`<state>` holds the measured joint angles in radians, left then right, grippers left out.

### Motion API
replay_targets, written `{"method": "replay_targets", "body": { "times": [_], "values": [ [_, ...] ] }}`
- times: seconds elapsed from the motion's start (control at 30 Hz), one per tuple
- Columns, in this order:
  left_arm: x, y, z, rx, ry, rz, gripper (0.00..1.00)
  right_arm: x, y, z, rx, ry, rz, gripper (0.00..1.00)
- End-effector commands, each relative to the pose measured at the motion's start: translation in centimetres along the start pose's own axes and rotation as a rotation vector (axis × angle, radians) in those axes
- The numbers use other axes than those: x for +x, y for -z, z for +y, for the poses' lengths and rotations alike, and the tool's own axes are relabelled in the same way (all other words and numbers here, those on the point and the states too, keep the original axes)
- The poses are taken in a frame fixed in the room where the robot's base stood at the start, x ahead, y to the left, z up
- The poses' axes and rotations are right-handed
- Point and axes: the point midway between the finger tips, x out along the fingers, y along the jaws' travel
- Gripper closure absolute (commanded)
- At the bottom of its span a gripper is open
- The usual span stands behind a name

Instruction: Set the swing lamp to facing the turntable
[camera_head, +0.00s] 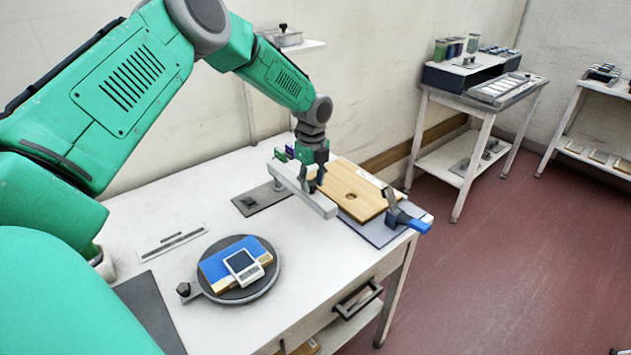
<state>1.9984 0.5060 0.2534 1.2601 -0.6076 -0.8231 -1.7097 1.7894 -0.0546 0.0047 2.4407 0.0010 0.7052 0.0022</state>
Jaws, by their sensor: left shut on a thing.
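The swing lamp (322,205) shows as a pale grey bar above the table, running from upper left to lower right. A dark base plate (250,201) lies below its left part. My left gripper (312,182) comes down from above and is shut on the bar near its middle; the fingers hide part of it. The turntable (272,283) is a round dark disc with a side knob, at the front of the table, left of and nearer than the lamp. A blue and wooden block (217,264) with a small meter (242,264) lies on it. The lamp's lit face is not visible.
A wooden board (352,186) lies right of the lamp, with a blue-handled clamp (405,215) at the table's right edge. A slotted plate (172,240) lies at left. The white table (310,262) is clear between turntable and lamp.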

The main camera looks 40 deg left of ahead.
Motion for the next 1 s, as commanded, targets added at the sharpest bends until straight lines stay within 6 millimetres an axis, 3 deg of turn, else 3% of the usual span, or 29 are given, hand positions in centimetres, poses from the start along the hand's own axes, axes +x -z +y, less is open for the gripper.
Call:
{"method": "replay_targets", "body": {
  "times": [0.27,0.3,0.33,0.73,1.0],
  "values": [
    [0.2,-0.6,0.2,-0.001,-0.002,-0.01,1.0,0.0,0.0,0.0,0.0,0.0,0.0,1.0],
    [0.2,-0.6,0.2,-0.001,-0.002,-0.01,0.57,0.0,0.0,0.0,0.0,0.0,0.0,1.0],
    [0.2,-0.6,0.2,-0.001,-0.002,-0.01,0.51,0.0,0.0,0.0,0.0,0.0,0.0,1.0],
    [-1.0,0.2,0.0,-0.001,0.003,-0.009,0.51,0.0,-0.4,0.1,0.0,0.002,0.003,1.0],
    [-6.0,-0.1,-0.1,-0.001,0.005,-0.01,0.51,0.0,-0.3,0.2,0.0,0.002,0.003,1.0]
  ]
}}
